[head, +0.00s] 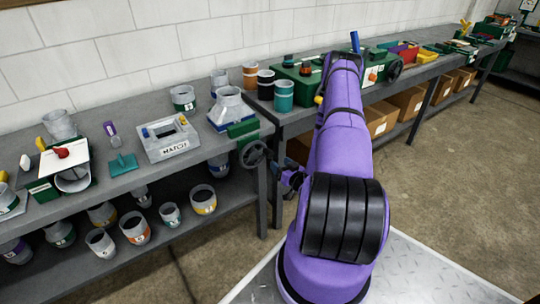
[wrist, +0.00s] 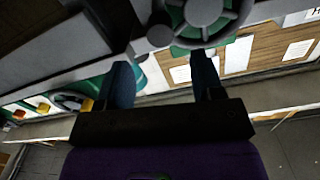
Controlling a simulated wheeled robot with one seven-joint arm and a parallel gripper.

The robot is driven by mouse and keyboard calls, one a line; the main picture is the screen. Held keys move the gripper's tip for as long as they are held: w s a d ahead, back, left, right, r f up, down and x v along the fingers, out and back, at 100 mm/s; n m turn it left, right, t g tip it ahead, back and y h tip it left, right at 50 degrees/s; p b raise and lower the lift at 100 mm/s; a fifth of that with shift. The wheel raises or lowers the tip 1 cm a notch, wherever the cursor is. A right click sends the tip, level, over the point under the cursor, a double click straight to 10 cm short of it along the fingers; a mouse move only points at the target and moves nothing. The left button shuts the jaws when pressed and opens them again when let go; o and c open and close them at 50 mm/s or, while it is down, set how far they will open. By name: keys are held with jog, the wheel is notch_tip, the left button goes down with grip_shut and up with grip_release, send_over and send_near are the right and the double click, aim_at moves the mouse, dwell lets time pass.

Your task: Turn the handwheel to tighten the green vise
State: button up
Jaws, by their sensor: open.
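The green vise (head: 243,129) is at the right front edge of the left grey bench in the head view. Its dark grey spoked handwheel (head: 253,154) hangs in front of the bench edge. In the wrist view the handwheel (wrist: 205,14) is at the top, partly cut off by the frame. My gripper (head: 290,180) is just right of the wheel, partly hidden by my arm. In the wrist view my gripper (wrist: 163,68) has its two dark fingers apart, with nothing clearly held between them. The fingertips point toward the wheel; contact cannot be told.
A grey fitting (head: 229,106) stands behind the vise, and a grey block (head: 170,140) lies to its left. A second bench (head: 400,76) with bins and a green box continues right. Several pipe pieces sit on the lower shelf. The floor (head: 440,180) at right is clear.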

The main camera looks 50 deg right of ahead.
aim_at(271, 155)
jog(key=x, duration=0.8)
grip_shut()
